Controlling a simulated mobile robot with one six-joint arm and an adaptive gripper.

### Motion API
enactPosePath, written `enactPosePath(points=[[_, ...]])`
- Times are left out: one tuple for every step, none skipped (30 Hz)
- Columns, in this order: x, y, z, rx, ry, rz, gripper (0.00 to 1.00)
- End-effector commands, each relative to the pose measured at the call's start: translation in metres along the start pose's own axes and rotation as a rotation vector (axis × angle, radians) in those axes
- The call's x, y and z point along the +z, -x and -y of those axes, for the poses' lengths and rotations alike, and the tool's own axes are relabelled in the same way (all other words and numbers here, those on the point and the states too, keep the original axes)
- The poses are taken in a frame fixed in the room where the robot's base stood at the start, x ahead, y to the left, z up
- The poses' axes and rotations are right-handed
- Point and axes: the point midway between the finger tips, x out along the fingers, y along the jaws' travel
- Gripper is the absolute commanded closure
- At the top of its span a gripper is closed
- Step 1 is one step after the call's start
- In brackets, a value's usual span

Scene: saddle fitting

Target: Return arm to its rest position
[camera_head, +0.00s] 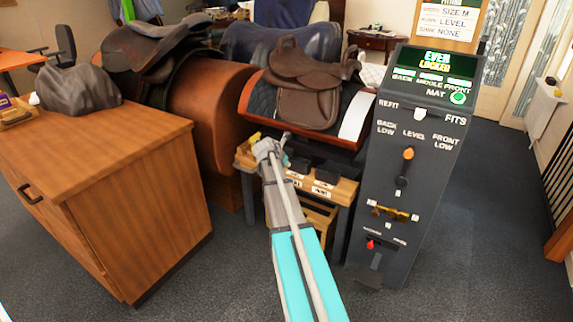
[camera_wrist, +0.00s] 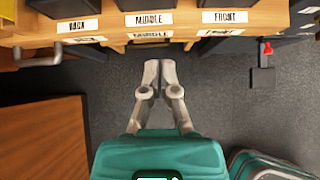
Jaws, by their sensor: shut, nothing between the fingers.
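My gripper (camera_wrist: 160,70) is shut and empty in the wrist view, its two fingertips together over the dark floor just in front of the bench edge. In the head view my arm reaches forward from the bottom centre, and its end is near the front left of the small wooden bench (camera_head: 347,188). The fingertips are hard to make out there. In the wrist view the bench (camera_wrist: 110,28) carries labels reading BACK, MIDDLE and FRONT along its edge.
The grey control console (camera_head: 370,245) stands close right of my arm, with levers and a lit panel. A wooden cabinet (camera_head: 150,215) stands at left. A brown saddle (camera_head: 305,80) rests on a stand behind the bench. Carpet is open at right (camera_head: 480,220).

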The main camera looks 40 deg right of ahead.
Motion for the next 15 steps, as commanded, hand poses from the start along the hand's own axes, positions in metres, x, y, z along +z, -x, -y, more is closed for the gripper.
enactPosePath(points=[[0.0, 0.0, 0.0, 0.0, 0.0, 0.0, 1.0], [0.0, -0.0001, 0.0, 0.0, 0.0, 0.0, 1.0], [0.0, -0.0001, 0.0, 0.0, 0.0, 0.0, 1.0], [0.0001, -0.0001, -0.0001, 0.0, 0.0, 0.0, 1.0], [0.0001, -0.0001, 0.0, 0.0, 0.0, 0.0, 1.0], [0.0001, -0.0001, -0.0001, 0.0, 0.0, 0.0, 1.0], [0.0001, -0.0001, -0.0001, 0.0, 0.0, 0.0, 1.0], [0.0001, -0.0001, -0.0001, 0.0, 0.0, 0.0, 1.0], [0.0001, -0.0001, -0.0001, 0.0, 0.0, 0.0, 1.0], [-0.0003, 0.0002, 0.0, 0.0, -0.001, -0.001, 1.0], [-0.001, 0.0006, -0.0001, 0.001, -0.004, -0.002, 1.0], [-0.0024, 0.0016, -0.0003, 0.001, -0.01, -0.004, 1.0], [-0.004, 0.0027, -0.0005, 0.002, -0.017, -0.007, 1.0], [-0.006, 0.0041, -0.0008, 0.003, -0.028, -0.01, 1.0], [-0.0095, 0.0064, -0.0013, 0.004, -0.044, -0.016, 1.0]])
